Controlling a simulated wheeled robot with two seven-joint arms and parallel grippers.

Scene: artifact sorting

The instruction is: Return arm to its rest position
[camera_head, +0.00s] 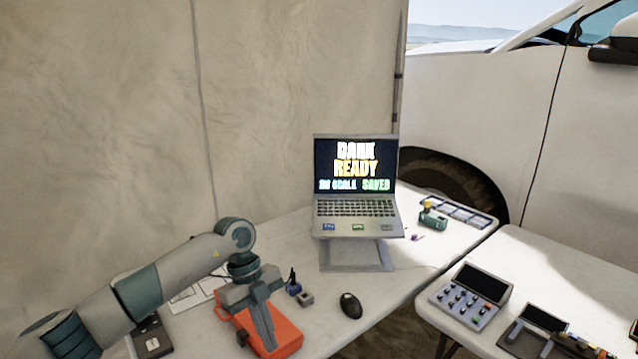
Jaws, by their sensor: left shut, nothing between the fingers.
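My left arm comes in from the left, and my left gripper (262,332) points down over an orange case (287,335) on the near part of the white table (215,330). The gripper is shut and empty. It hides part of the case, and I cannot tell whether the fingers touch it. My right gripper is not in view.
An open laptop (358,208) stands on a grey riser (356,255). A second table (545,265) at the right holds control panels (470,298). A tent wall (290,100) rises behind.

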